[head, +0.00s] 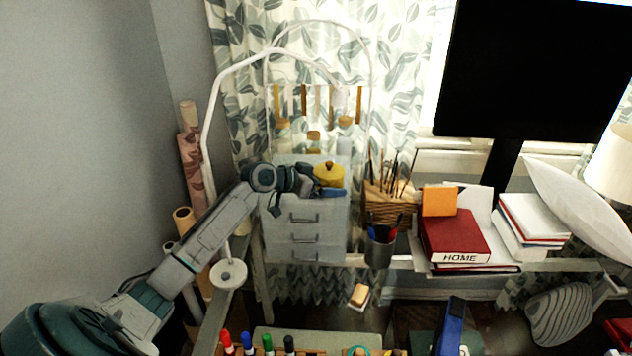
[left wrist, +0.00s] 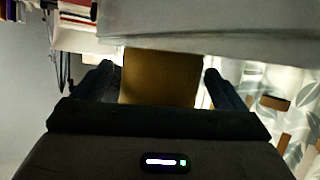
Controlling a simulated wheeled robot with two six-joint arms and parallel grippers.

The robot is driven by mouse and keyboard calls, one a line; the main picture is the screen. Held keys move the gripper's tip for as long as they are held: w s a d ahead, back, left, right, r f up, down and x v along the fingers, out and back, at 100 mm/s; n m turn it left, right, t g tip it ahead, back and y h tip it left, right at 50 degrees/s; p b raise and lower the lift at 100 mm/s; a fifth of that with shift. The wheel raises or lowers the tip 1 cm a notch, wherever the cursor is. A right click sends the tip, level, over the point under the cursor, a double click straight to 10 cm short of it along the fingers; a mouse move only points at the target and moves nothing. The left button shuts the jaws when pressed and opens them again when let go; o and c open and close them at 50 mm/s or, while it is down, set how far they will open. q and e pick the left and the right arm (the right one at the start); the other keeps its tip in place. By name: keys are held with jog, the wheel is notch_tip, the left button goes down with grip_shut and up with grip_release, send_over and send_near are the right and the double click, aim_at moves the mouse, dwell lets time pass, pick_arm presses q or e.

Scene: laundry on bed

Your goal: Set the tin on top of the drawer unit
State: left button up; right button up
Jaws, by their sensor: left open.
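The yellow tin (head: 328,176), with a dark knob on its lid, is at the top of the grey drawer unit (head: 318,240) in the head view. My left gripper (head: 322,190) reaches in from the left at the tin, its fingers partly covering the tin's lower part. In the left wrist view the tin (left wrist: 160,78) fills the space between the two spread fingers (left wrist: 158,80), and the pale drawer unit (left wrist: 210,30) lies along the top of the picture. The tin's base is hidden, so its contact with the unit cannot be made out. My right gripper is not in view.
A white lamp arm (head: 215,105) arches over from the left. A red HOME binder (head: 455,237) and a monitor (head: 535,75) are further right.

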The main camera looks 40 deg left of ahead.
pick_arm(q)
jog(key=shift+s+a, duration=0.15)
jog(key=shift+s, duration=0.05)
jog(key=b+v, duration=0.2)
jog(key=v, duration=0.4)
jog(key=shift+s+a+b, duration=0.15)
jog(key=shift+b, duration=0.15)
jog(key=shift+b+v, duration=0.6)
jog(key=shift+v, duration=1.95)
jog(key=shift+r, duration=0.2)
